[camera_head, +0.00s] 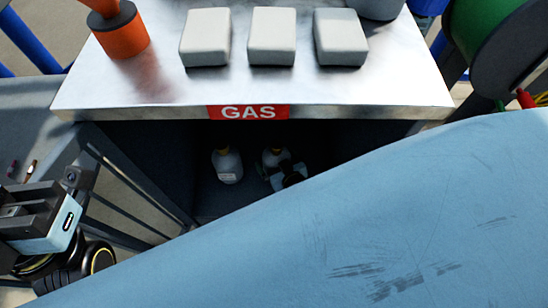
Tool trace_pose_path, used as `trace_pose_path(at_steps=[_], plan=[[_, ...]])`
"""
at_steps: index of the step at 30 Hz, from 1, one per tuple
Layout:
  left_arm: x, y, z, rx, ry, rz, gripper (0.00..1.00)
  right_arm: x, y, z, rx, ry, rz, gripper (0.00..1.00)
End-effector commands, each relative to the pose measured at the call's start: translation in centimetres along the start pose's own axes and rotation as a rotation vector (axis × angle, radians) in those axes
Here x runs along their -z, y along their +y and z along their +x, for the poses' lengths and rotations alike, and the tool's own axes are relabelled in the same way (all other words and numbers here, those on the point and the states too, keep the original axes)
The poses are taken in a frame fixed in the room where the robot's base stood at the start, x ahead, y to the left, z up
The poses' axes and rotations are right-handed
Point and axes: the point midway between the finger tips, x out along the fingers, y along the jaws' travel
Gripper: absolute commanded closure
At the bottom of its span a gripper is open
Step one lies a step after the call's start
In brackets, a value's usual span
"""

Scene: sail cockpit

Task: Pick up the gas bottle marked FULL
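Two small pale gas bottles stand upright in the dark locker under the GAS sign (248,112). The left bottle (228,167) has a yellowish top and a pale label too small to read. The right bottle (274,157) also has a yellowish top; its lower part is hidden by a dark part that looks like my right gripper (288,176). Its fingers are not clear, so I cannot tell whether it grips the bottle. My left gripper (72,178) is at the left edge, outside the locker and away from the bottles; its finger opening is unclear.
A metal counter (160,90) overhangs the locker, bearing an orange cylinder (122,34) and three pale blocks (271,37). A green reel (492,35) is at top right. A large scuffed light-blue surface, apparently my arm, covers the lower right and hides part of the locker.

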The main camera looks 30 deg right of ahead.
Motion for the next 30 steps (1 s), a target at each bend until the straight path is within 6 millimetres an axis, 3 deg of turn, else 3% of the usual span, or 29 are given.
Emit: trace_pose_path(at_steps=[8,24,30], plan=[[0.19,0.01,-0.03,0.000,0.013,0.000,1.00,0.00,0.00,0.06,0.000,0.000,0.000,0.00],[0.18,0.03,-0.03,0.000,0.012,-0.001,1.00,-0.03,-0.01,0.04,0.000,-0.001,0.000,0.69],[0.18,0.02,-0.03,0.000,0.011,-0.001,1.00,0.24,-0.02,0.15,0.000,0.006,0.000,0.70]])
